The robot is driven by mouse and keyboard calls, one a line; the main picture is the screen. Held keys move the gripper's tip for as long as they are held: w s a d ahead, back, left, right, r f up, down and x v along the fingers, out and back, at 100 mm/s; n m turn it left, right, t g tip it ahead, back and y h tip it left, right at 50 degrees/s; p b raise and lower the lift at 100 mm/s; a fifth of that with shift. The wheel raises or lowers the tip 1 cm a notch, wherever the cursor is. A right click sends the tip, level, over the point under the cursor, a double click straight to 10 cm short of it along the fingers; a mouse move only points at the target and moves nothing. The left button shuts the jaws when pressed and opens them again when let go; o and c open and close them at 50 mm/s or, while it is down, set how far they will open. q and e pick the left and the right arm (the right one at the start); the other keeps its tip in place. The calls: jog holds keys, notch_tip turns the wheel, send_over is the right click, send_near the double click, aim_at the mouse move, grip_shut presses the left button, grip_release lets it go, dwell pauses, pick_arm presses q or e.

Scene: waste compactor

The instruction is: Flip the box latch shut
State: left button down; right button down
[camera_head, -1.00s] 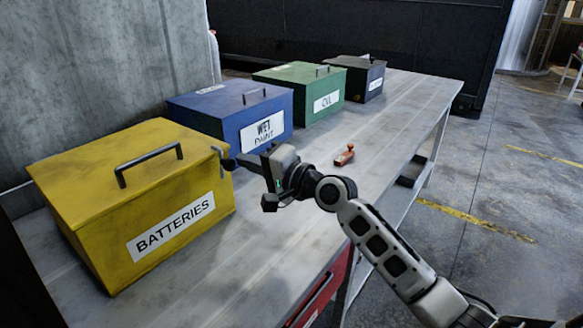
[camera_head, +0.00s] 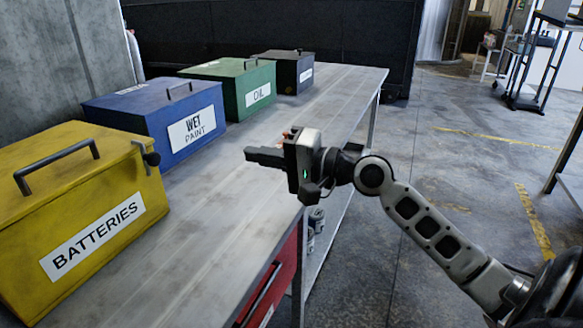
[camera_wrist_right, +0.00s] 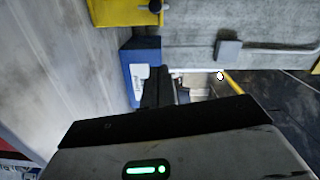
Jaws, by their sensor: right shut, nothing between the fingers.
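The yellow box (camera_head: 85,180) labelled BATTERIES stands at the left of the bench with its lid down. I cannot tell whether the latch is fully shut. The box (camera_wrist_right: 115,12) and the dark knob (camera_wrist_right: 155,6) also show at the top of the right wrist view. My right gripper (camera_head: 250,156) is shut and empty, over the bench to the right of the latch and clear of it. My left gripper is not in view.
A blue WET PAINT box (camera_head: 155,118), a green OIL box (camera_head: 235,85) and a dark box (camera_head: 286,70) stand farther back in a row. A small red-orange object (camera_head: 289,133) is partly hidden behind my gripper. The bench (camera_head: 205,235) is clear in front of the boxes.

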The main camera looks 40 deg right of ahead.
pick_arm(q)
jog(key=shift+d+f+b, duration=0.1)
jog(key=shift+b, duration=0.45)
pick_arm(e)
jog(key=shift+v, duration=2.85)
